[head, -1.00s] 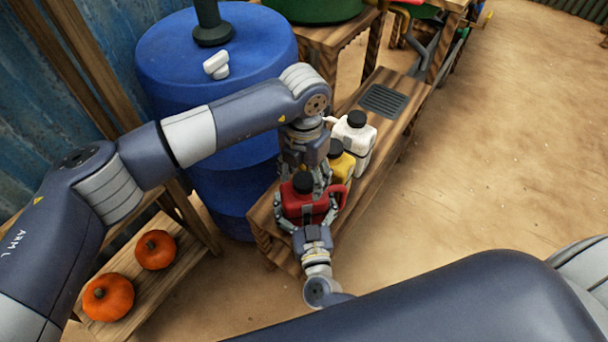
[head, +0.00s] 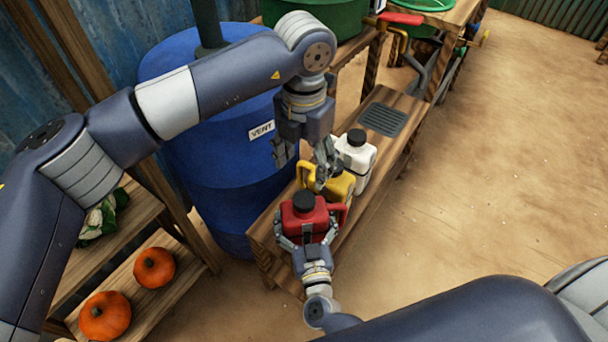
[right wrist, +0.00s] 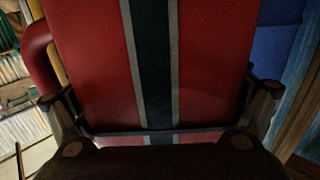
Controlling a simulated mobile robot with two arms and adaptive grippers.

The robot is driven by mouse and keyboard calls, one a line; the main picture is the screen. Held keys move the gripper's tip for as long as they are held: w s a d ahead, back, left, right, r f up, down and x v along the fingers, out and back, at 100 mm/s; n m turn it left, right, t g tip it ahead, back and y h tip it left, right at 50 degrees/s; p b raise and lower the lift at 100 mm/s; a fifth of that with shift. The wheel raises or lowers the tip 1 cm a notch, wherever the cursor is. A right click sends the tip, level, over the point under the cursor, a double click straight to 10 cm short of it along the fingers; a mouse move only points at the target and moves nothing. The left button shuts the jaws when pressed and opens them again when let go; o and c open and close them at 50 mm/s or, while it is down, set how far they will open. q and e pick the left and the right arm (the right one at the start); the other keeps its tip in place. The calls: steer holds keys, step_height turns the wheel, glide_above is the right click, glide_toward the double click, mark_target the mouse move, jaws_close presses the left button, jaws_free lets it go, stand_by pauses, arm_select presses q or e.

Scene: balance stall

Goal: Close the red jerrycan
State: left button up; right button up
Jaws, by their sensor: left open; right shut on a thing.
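The red jerrycan (head: 306,222) stands upright at the near end of the wooden bench, with a black cap (head: 303,201) on its top. How tightly the cap sits cannot be told. My right gripper (head: 306,246) is shut around the lower body of the red jerrycan from the near side. In the right wrist view the red body (right wrist: 205,60) with its dark stripe fills the picture between the fingers. My left gripper (head: 304,164) is open and empty, above and behind the red jerrycan, near the yellow one, clear of the cap.
A yellow jerrycan (head: 340,187) and a white jerrycan (head: 362,160) stand farther along the bench (head: 398,149). A blue barrel (head: 205,150) marked VENT stands left of the bench. Pumpkins (head: 154,267) lie on a shelf at lower left. Open sandy floor is at right.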

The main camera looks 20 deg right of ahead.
arm_select(q)
steer(key=shift+r, duration=0.45)
arm_select(e)
steer(key=o, duration=1.8)
steer(key=s+a, duration=0.1)
steer(key=s, duration=1.1)
steer(key=shift+a, duration=0.25)
